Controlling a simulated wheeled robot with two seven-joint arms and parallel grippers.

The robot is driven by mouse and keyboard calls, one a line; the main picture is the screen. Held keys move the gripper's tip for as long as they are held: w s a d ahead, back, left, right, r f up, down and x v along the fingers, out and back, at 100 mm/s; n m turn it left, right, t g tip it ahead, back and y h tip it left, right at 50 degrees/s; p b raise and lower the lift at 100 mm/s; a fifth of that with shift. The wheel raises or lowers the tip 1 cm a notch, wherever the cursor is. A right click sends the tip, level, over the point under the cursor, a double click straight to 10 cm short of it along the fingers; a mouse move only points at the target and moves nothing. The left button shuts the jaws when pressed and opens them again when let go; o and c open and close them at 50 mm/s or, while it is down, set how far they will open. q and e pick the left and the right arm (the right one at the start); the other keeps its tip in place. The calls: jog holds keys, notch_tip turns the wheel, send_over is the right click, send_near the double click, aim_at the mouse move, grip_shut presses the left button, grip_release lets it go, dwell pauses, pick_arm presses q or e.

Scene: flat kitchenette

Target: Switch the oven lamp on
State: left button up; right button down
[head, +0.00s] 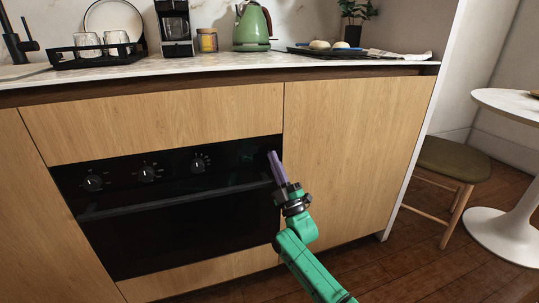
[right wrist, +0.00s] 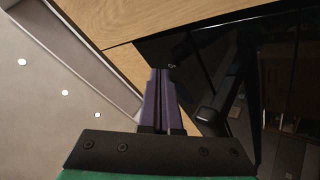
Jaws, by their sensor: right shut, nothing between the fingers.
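The black oven (head: 190,225) is built into the wooden counter front, with a control strip along its top. Three round knobs sit on the strip: left (head: 93,182), middle (head: 148,173) and right (head: 199,163). My right gripper (head: 271,154) has its purple fingers together and empty, at the right end of the strip. It also shows in the right wrist view (right wrist: 160,72), beside the black panel. A small pale mark (right wrist: 190,62) lies on the panel near the fingertips. I cannot tell whether the tips touch the panel. No lit oven lamp is visible. My left gripper is not in view.
The oven handle (head: 170,205) runs below the knobs and also shows in the right wrist view (right wrist: 215,100). The countertop (head: 220,62) holds a green kettle (head: 252,27), a dish rack and a tray. A stool (head: 452,160) and a white table (head: 510,105) stand right.

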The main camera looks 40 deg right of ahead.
jog(key=shift+w+d, duration=0.1)
jog(key=shift+w, duration=0.2)
dwell(0.4)
jog(key=shift+s+r+p, duration=0.1)
jog(key=shift+s+p, duration=0.35)
jog(key=shift+p, duration=0.1)
jog(key=shift+s+a, duration=0.25)
jog(key=s+a+p, duration=0.2)
jog(key=s+p, duration=0.2)
jog(key=s, duration=0.1)
jog(key=shift+s, duration=0.35)
